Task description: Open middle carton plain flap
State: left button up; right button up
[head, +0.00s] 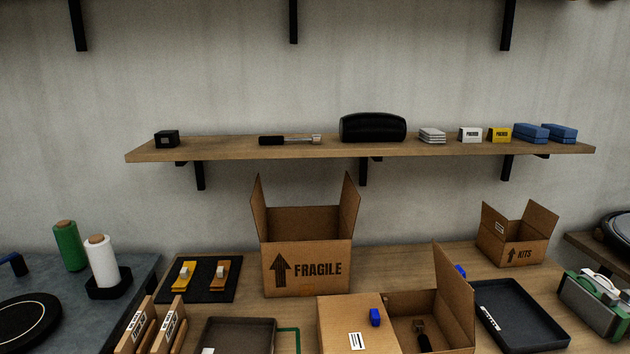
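Three cartons show in the head view. The one in the front middle (338,325) has its left flap lying flat, with a white label (357,341) and a small blue object (375,317) on it. Its plain right flap (454,300) stands up, so the right half is open; a dark tool with a light part (421,335) shows inside. The FRAGILE carton (307,280) stands behind it to the left with two side flaps up. The smaller KITS carton (520,254) is at the back right, also with flaps up. Neither gripper is in view.
A wooden shelf (230,149) on the wall holds small boxes and a black case (373,127). A black tray (517,318) lies right of the front carton, a brown tray (237,335) left of it. Rolls (102,262) stand at left. Some bench is bare before the KITS carton.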

aim_at(452, 285)
jog(key=i+l, duration=0.1)
jog(key=l, duration=0.35)
jog(key=i+l, duration=0.1)
jog(key=l, duration=0.35)
jog(key=l+u, duration=0.1)
jog(key=l, duration=0.4)
jog(key=i, duration=0.05)
